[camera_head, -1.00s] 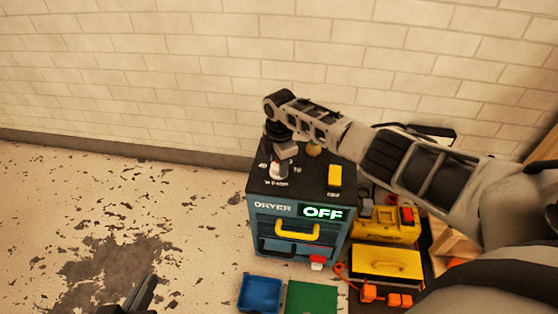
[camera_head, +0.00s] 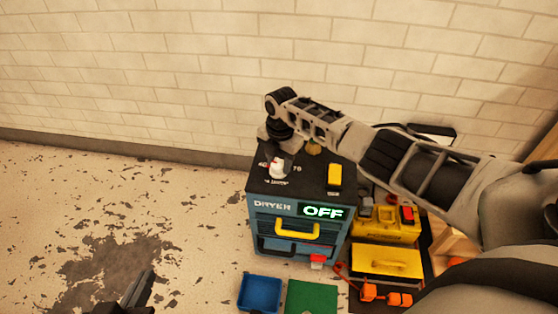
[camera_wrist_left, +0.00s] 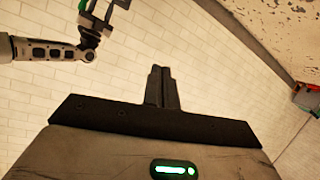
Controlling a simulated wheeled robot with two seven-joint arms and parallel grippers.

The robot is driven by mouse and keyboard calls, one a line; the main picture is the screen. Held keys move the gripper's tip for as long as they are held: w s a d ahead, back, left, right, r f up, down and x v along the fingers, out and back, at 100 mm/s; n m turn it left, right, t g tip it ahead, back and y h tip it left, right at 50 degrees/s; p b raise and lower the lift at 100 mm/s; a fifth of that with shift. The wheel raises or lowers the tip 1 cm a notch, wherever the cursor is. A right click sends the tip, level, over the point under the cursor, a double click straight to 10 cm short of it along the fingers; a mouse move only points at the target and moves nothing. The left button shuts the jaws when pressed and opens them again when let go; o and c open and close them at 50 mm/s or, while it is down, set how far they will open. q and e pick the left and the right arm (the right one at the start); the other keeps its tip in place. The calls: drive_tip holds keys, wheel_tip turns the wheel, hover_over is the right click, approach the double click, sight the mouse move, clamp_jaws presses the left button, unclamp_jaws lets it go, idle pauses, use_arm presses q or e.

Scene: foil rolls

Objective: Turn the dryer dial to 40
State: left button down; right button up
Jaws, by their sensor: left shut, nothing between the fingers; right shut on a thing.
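The dryer (camera_head: 262,222) is a blue box with a dark top, and its green display (camera_head: 323,212) reads OFF. Its pale dial (camera_head: 277,170) sits on the top near printed marks, one of which looks like 70. My right gripper (camera_head: 276,152) reaches down at the dial from behind and is shut on it; its fingertips are hard to make out. My left gripper (camera_head: 141,288) is low over the floor, left of the dryer, shut and empty. Its closed fingers also show in the left wrist view (camera_wrist_left: 162,88).
A yellow block (camera_head: 335,175) is on the dryer top. Yellow toolboxes (camera_head: 385,262) stand to the right. A blue tray (camera_head: 260,293) and a green tray (camera_head: 311,298) lie in front. The floor at left is clear. A brick wall (camera_head: 150,80) is behind.

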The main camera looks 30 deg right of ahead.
sight(280, 165)
use_arm(q)
drive_tip(key=shift+s+f, duration=0.1)
drive_tip(key=shift+s, duration=0.05)
use_arm(e)
drive_tip(key=shift+a, duration=0.1)
drive_tip(key=o, duration=1)
drive_tip(key=shift+c, duration=0.2)
drive_tip(key=shift+r, duration=0.2)
use_arm(q)
drive_tip(key=shift+s+a+f+g+y+p, duration=0.2)
drive_tip(key=shift+a+f+g+y+p, duration=0.4)
drive_tip(key=shift+p, duration=0.9)
drive_tip(key=shift+s+a+f+g+y+p, duration=0.25)
drive_tip(key=shift+f+g+p, duration=0.6)
drive_tip(key=shift+p, duration=0.65)
use_arm(e)
wheel_tip(280, 165, up, 16)
drive_tip(key=shift+s+d+f, duration=0.2)
drive_tip(key=shift+s, duration=0.1)
use_arm(q)
drive_tip(key=shift+w, duration=0.1)
